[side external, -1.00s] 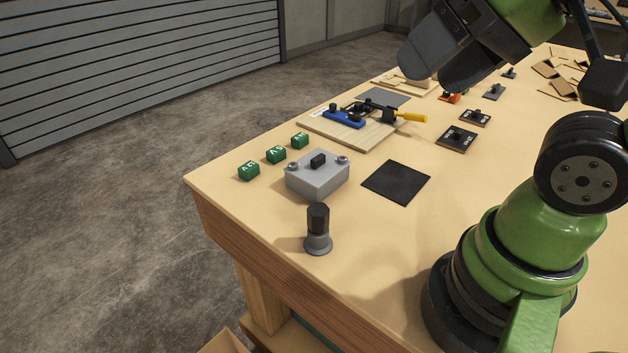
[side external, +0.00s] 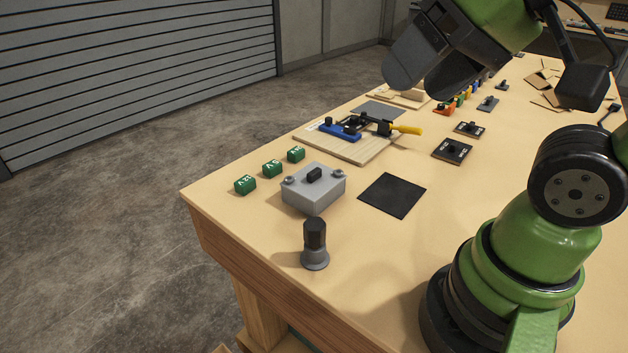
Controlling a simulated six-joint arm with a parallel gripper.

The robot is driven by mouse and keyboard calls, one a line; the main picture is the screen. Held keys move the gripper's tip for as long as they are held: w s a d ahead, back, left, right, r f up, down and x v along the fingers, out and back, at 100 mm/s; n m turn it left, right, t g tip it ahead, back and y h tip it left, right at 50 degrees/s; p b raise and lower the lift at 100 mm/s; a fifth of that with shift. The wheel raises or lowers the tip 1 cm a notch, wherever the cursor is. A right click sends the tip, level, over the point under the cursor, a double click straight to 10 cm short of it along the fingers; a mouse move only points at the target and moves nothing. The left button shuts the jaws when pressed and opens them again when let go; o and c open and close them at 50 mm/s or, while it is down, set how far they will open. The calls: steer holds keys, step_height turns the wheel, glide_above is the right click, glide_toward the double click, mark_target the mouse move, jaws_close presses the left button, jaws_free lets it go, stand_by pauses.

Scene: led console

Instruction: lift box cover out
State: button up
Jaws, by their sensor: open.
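A grey box (side external: 312,198) stands near the left front part of the table. Its cover (side external: 328,180) lies on top, with a black block handle (side external: 315,174) in the middle and a round grey knob at each of two corners. My gripper (side external: 425,85) is up in the air at the top of the view, above and to the right of the box. Its two dark fingers are apart, with nothing seen between them. It does not touch the box or cover. The inside of the box is hidden.
A black-topped grey post (side external: 315,245) stands in front of the box. Several green blocks (side external: 272,169) line its left. A black square mat (side external: 392,195) lies bare to its right. Behind is a wooden board (side external: 350,146) with a blue fixture and yellow handle (side external: 406,129).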

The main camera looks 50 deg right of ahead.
steer(key=w+d+n+g, duration=0.1)
steer(key=w+d+g, duration=0.1)
steer(key=w, duration=0.5)
steer(key=n+g+h, duration=0.2)
steer(key=n+g, duration=0.1)
steer(key=g, duration=0.2)
glide_above(314, 171)
step_height(314, 171, down, 20)
steer(key=shift+s+d+f, duration=0.1)
steer(key=shift+d+f, duration=0.05)
steer(key=shift+f, duration=0.1)
step_height(314, 171, down, 6)
steer(key=shift+r, duration=0.1)
steer(key=c, duration=1)
